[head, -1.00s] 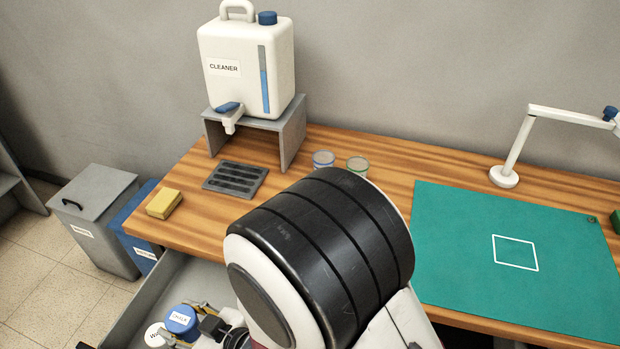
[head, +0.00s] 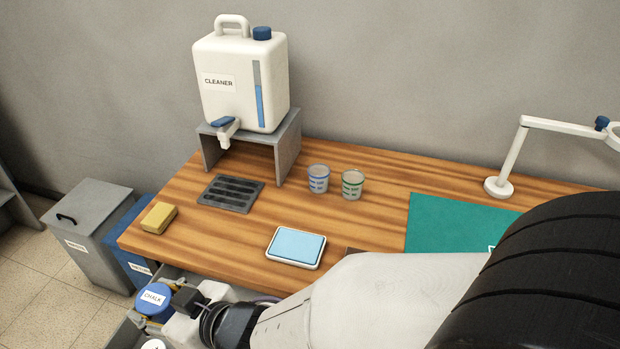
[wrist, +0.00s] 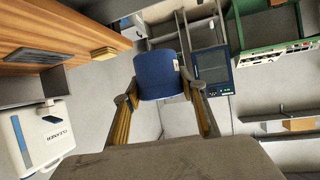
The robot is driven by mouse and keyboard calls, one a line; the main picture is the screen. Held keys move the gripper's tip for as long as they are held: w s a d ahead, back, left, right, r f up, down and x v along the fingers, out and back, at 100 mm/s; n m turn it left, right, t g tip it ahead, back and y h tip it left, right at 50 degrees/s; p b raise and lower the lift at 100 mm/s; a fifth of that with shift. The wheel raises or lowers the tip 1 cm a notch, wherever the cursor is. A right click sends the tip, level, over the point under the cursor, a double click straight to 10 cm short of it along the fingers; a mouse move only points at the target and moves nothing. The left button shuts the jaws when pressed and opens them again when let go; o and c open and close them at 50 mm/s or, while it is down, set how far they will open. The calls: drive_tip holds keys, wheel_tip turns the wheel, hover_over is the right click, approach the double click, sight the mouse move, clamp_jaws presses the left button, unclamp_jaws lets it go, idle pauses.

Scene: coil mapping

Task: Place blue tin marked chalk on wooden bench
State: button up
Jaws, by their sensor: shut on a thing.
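The blue tin (head: 155,301) with a white CHALK label is in my gripper (head: 170,307), at the lower left of the head view. In the wrist view, the tin (wrist: 158,77) sits between the two fingers of my gripper (wrist: 161,90), which are shut on its sides. The tin appears held above the grey drawer, beside the front left edge of the wooden bench (head: 215,235). My arm covers much of the drawer and the bench's right front.
A yellow sponge (head: 159,217), dark drain grate (head: 231,193), blue-topped pad (head: 296,246), two cups (head: 318,179) and green mat (head: 450,222) occupy the bench. The cleaner jug (head: 240,85) stands on a grey stand. Bare wood lies between sponge and pad.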

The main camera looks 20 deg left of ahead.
drive_tip(key=shift+r, duration=0.85)
drive_tip(key=shift+w+r, duration=0.15)
drive_tip(key=shift+w, duration=0.15)
drive_tip(key=w+d+m+t+h, duration=0.15)
drive_tip(key=w+d, duration=0.35)
drive_tip(key=w, duration=0.7)
drive_tip(key=w+d+m+t+h, duration=0.1)
drive_tip(key=w+d+m+t, duration=0.25)
drive_tip(key=w, duration=0.75)
drive_tip(key=w+d+m+t+h, duration=0.15)
drive_tip(key=w+d, duration=0.45)
drive_tip(key=w, duration=0.6)
drive_tip(key=w+d+m+t+h, duration=0.1)
drive_tip(key=w+d+m+h, duration=0.1)
drive_tip(key=w+d, duration=0.7)
drive_tip(key=w+d+m+t+h, duration=0.1)
drive_tip(key=w+d+m+h, duration=0.2)
drive_tip(key=d, duration=1)
drive_tip(key=w+d+m+t+h, duration=0.1)
drive_tip(key=w+d+m+t, duration=0.1)
drive_tip(key=w+d, duration=0.7)
drive_tip(key=shift+s+d+f, duration=0.1)
drive_tip(key=shift+d+f, duration=0.15)
drive_tip(key=shift+f, duration=0.6)
drive_tip(key=shift+s+d+f, duration=0.15)
drive_tip(key=shift+d+f, duration=0.1)
drive_tip(key=shift+f, duration=0.6)
drive_tip(key=shift+s+d+f, duration=0.1)
drive_tip(key=shift+d+f, duration=0.15)
drive_tip(key=shift+f, duration=0.6)
